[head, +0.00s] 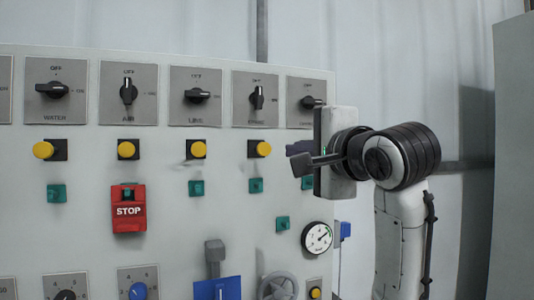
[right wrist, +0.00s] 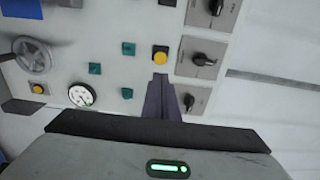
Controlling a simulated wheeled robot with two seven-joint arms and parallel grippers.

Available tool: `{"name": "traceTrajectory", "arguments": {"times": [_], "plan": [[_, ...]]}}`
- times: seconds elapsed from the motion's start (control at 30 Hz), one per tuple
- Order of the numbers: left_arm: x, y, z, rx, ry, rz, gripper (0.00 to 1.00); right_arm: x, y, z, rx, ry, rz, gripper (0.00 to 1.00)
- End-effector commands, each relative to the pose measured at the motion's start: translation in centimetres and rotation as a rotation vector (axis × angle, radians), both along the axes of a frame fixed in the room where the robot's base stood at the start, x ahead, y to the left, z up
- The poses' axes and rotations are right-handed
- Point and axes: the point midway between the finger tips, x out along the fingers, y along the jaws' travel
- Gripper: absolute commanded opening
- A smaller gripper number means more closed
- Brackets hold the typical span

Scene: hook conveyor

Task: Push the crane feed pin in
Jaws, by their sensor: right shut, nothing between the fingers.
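The panel (head: 90,230) has a row of yellow pins under its rotary switches. The fifth, rightmost switch (head: 312,102) has a partly covered label; it also shows in the right wrist view (right wrist: 194,99). The pin below it is hidden behind my right gripper (head: 303,164). In the right wrist view my right gripper (right wrist: 159,80) has its dark fingers shut and empty, reaching toward the panel over that pin's place. Contact cannot be told. The neighbouring fourth pin (head: 263,148) is in plain sight, just past the fingertips in the right wrist view (right wrist: 160,55). My left gripper is out of view.
Green squares sit under the pins, one (right wrist: 127,93) close to my fingers. A gauge (head: 317,238), a handwheel (head: 279,287) and a grey lever (head: 214,255) lie below. A red STOP box (head: 128,208) is further left.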

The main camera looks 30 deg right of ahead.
Motion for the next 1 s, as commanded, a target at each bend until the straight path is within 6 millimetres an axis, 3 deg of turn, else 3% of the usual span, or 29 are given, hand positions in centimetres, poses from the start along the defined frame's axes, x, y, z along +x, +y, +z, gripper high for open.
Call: {"name": "traceTrajectory", "arguments": {"times": [0.37,0.8,1.0], "plan": [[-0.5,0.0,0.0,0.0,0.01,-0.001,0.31,1.1,-0.3,0.0,-0.003,0.006,-0.001,0.0],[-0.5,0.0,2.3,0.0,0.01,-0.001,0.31,9.6,-2.4,0.1,-0.003,0.007,-0.003,0.0],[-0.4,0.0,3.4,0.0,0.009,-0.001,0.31,12.5,-3.0,0.1,-0.004,0.004,-0.002,0.0]]}}
